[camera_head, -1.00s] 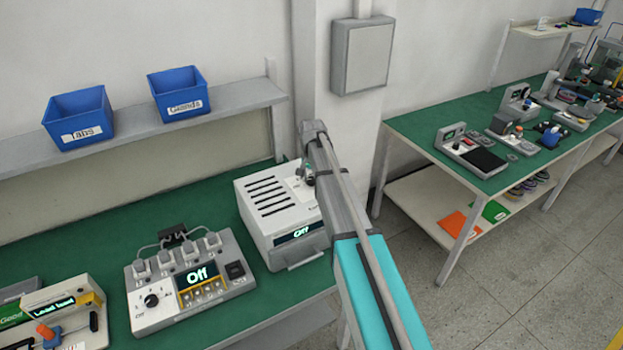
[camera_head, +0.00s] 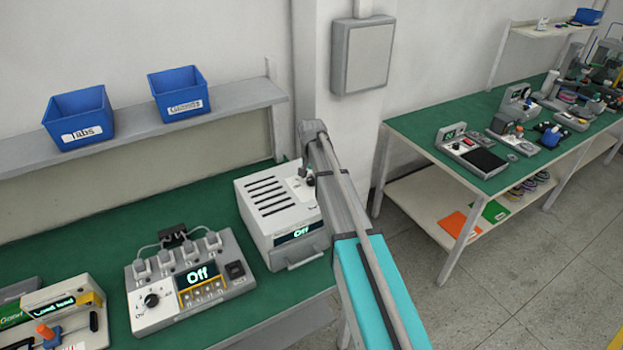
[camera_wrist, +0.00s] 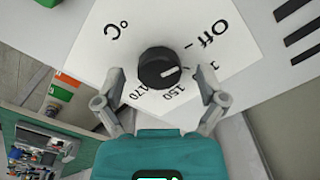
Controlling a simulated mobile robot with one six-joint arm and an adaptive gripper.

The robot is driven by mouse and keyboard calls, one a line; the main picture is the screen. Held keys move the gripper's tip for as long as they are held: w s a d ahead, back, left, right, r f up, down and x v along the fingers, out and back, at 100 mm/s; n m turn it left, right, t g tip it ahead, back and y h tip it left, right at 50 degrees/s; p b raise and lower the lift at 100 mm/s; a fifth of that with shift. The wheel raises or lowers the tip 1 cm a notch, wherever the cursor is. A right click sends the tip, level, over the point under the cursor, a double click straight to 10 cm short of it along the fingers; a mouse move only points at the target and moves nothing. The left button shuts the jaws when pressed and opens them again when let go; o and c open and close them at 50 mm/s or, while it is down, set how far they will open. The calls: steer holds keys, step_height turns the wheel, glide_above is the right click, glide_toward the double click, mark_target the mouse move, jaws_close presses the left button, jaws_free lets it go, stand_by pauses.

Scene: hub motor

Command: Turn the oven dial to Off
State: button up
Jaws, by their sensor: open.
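The oven (camera_head: 262,205) is a white box with slots on top at the bench's right end, and its green display (camera_head: 301,232) reads Off. In the wrist view the round black oven dial (camera_wrist: 158,68) sits on a white label. Its white mark points right, below the printed Off (camera_wrist: 206,40) and toward a number partly hidden by a finger; 150 and 170 are printed below. My gripper (camera_wrist: 160,75) is open, with one finger on each side of the dial and visible gaps to it. In the head view my arm hides part of the oven's right side.
A controller box (camera_head: 190,280) with its own knob and an Off display stands left of the oven. Blue bins (camera_head: 78,118) sit on the shelf above. A grey wall box (camera_head: 362,55) hangs behind my arm. A second bench (camera_head: 425,140) holds other devices at right.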

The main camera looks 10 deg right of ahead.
mark_target(312, 179)
steer(key=shift+m, duration=0.4)
steer(key=shift+m, duration=0.5)
steer(key=shift+r+p, duration=0.3)
steer(key=shift+p, duration=0.05)
step_height(312, 179, up, 13)
steer(key=p, duration=1.3)
steer(key=shift+r, duration=0.1)
steer(key=s+f+n+b, duration=0.2)
steer(key=s+f+b, duration=0.2)
steer(key=s, duration=0.5)
steer(key=s+f+n+b, duration=0.2)
steer(key=s+f+b, duration=0.1)
steer(key=s, duration=0.7)
steer(key=s+f+n+b, duration=0.3)
steer(key=s+f+b, duration=0.1)
steer(key=s, duration=0.6)
steer(key=shift+s+a+f+b, duration=0.15)
steer(key=shift+a+f+b, duration=0.15)
steer(key=shift+f, duration=0.05)
